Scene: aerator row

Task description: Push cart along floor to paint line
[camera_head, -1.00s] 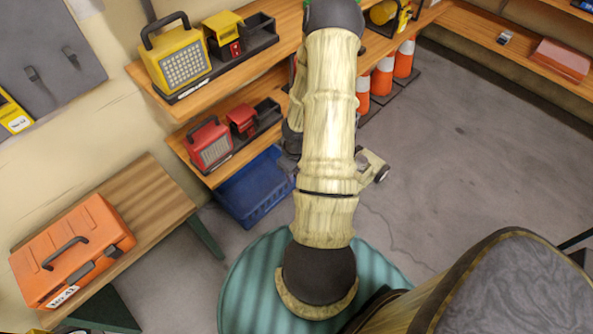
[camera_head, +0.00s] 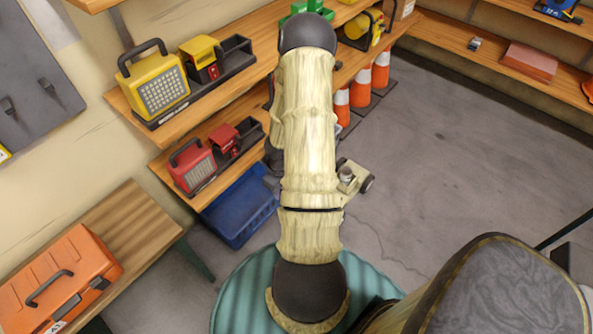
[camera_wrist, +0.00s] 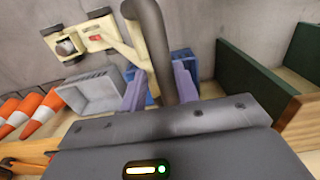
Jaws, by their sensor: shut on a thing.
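The cart (camera_head: 350,179) stands on the grey floor just right of my arm in the head view. It shows there as a small cream piece with a dark wheel, and the rest is hidden behind my arm. In the wrist view the cart's cream frame (camera_wrist: 97,36) with wheels lies at the upper left. A dark bar, the cart's handle (camera_wrist: 156,45), runs down between my purple fingers. My gripper (camera_wrist: 160,88) is shut on this handle. My gripper is hidden behind the arm in the head view. No paint line shows in either view.
A blue crate (camera_head: 240,207) stands on the floor left of my arm, below wooden shelves with work lights (camera_head: 152,85). Orange-and-white cones (camera_head: 361,86) stand beyond the cart. A bench with an orange toolbox (camera_head: 62,278) is at left. The floor at right (camera_head: 450,160) is open.

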